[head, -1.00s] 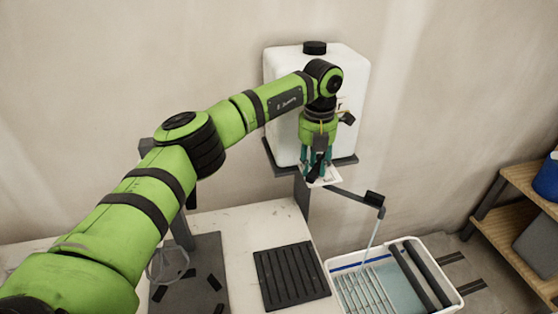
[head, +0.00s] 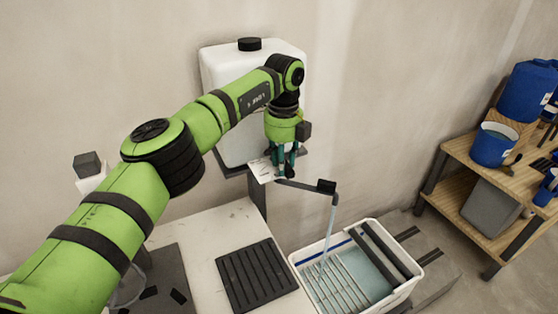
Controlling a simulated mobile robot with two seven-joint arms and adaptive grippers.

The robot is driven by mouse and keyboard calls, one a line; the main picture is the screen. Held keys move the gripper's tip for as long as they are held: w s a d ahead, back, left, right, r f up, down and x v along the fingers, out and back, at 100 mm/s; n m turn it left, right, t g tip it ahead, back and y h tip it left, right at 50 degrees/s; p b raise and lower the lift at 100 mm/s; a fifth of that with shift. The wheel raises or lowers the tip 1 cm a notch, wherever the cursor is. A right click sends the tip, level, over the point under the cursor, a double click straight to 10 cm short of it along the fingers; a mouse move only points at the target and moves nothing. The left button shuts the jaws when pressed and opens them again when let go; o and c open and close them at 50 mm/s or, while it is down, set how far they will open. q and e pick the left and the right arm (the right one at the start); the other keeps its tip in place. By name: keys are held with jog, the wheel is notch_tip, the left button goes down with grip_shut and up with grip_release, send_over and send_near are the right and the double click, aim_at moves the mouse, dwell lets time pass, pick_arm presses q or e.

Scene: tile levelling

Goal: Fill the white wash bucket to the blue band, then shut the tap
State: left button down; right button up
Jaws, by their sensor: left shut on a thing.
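The white wash bucket (head: 425,262) stands at the lower right, with a metal grate and dark rollers in it. The blue band (head: 321,252) runs along its inner far wall. Grey-blue water (head: 357,268) shows in the bucket; its exact height against the band is hard to tell. A thin stream (head: 329,228) falls from the end of the dark spout (head: 326,187) into the bucket. My left gripper (head: 283,173) points down at the tap, below the white tank (head: 222,75), shut on the tap's handle, which its fingers mostly hide. My right gripper is out of view.
A black ribbed mat (head: 256,276) lies on the white worktop (head: 205,232) left of the bucket. A wooden shelf (head: 462,152) at the right holds a blue bucket (head: 493,146), a blue container (head: 527,91) and a grey bin (head: 490,208). A pale card (head: 261,170) is beside the gripper.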

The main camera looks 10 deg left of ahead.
pick_arm(q)
jog(key=shift+f, duration=0.1)
dwell(0.4)
jog(key=c, duration=0.9)
grip_release()
jog(key=shift+w, duration=0.1)
jog(key=shift+r, duration=3.75)
